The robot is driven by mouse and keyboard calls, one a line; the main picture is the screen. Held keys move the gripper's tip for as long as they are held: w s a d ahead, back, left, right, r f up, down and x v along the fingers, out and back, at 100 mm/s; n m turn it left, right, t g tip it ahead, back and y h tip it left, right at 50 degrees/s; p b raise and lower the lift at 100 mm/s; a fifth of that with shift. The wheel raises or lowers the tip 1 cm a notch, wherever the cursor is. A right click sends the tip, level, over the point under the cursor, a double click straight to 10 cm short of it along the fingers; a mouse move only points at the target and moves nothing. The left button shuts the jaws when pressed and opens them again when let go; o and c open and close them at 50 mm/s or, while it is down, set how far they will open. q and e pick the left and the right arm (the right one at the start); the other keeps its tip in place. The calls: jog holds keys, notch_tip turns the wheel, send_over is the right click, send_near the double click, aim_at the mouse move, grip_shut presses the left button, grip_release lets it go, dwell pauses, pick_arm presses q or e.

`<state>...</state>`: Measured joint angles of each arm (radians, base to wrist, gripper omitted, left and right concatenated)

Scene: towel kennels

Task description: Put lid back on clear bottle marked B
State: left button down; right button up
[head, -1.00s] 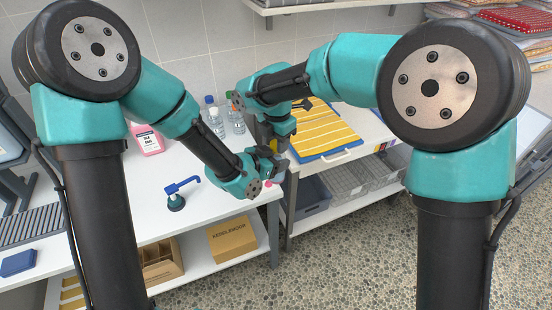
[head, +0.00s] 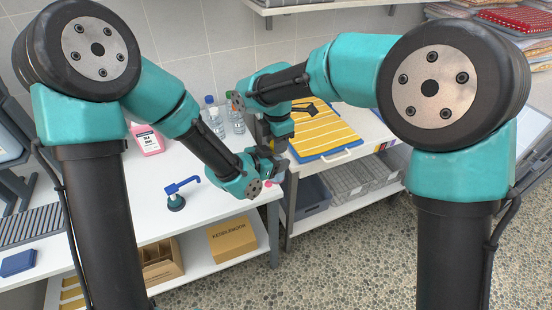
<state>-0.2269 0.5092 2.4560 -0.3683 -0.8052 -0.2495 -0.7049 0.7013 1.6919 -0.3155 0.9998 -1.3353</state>
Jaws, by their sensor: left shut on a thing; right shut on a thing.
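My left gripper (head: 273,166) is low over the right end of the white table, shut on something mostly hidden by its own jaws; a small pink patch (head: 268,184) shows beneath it. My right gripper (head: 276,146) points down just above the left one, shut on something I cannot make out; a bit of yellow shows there. Clear bottles stand at the back of the table: one at the left (head: 216,122) and one at the right (head: 237,122), partly behind my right wrist. A blue cap (head: 209,100) shows by them. No letter B is readable.
The table's front middle is clear.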

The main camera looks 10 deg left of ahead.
jog(key=o, duration=1)
jog(key=shift+r, duration=2.3)
jog(key=shift+c, duration=0.3)
jog(key=shift+r+n, duration=1.6)
jog(key=shift+r, duration=0.15)
jog(key=shift+f, duration=0.15)
